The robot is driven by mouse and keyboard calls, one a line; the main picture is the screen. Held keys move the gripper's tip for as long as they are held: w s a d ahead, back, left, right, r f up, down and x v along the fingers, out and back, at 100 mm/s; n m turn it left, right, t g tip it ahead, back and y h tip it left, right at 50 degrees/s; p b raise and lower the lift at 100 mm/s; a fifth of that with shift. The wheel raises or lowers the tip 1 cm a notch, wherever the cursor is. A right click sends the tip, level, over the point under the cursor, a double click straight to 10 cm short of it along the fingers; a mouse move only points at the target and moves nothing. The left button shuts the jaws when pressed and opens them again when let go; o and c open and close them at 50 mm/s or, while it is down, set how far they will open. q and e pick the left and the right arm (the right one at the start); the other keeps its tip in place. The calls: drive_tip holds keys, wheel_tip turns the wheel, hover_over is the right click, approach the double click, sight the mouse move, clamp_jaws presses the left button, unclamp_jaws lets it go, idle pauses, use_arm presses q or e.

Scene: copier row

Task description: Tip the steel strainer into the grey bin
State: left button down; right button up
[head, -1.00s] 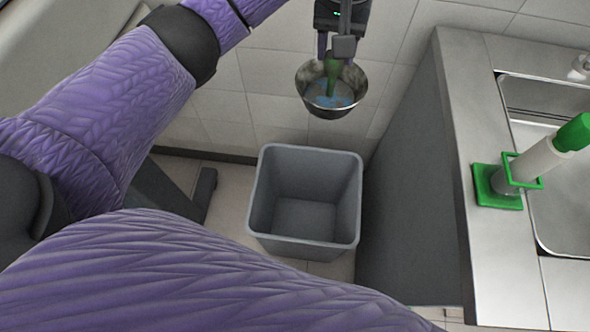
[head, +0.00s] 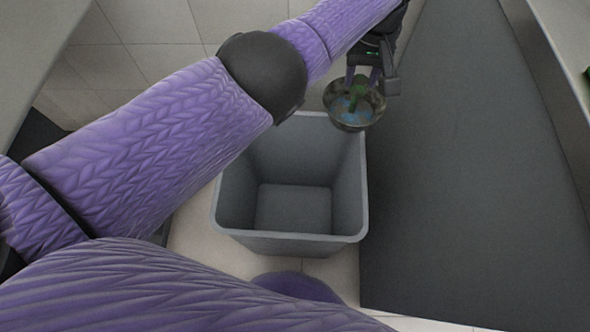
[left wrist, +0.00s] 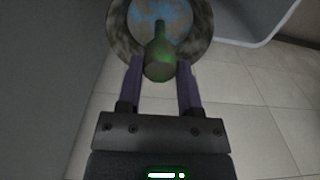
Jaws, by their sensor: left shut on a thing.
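The steel strainer (head: 341,116) is a round metal bowl with a green handle and some blue stuff inside. My left gripper (head: 362,84) is shut on its green handle. The strainer is over or just beyond the far right corner of the grey bin (head: 364,200), roughly level, with its opening up. In the left wrist view the strainer (left wrist: 123,42) is ahead of the fingers, and the green handle sits between the fingertips (left wrist: 160,66). The bin is open at the top and looks empty inside. My right gripper is not in view.
A dark grey cabinet side (head: 450,180) stands close to the right of the bin and the left gripper. A pale counter edge (head: 555,60) runs above it. Tiled floor (head: 195,230) shows left of the bin.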

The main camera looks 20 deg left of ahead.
sight(335, 124)
use_arm(q)
drive_tip(key=f+b, duration=0.1)
drive_tip(key=f, duration=0.1)
drive_tip(key=d+f+b, duration=0.1)
drive_tip(key=f, duration=0.4)
drive_tip(key=shift+s+d+f+b, duration=0.1)
drive_tip(key=shift+d+b, duration=0.3)
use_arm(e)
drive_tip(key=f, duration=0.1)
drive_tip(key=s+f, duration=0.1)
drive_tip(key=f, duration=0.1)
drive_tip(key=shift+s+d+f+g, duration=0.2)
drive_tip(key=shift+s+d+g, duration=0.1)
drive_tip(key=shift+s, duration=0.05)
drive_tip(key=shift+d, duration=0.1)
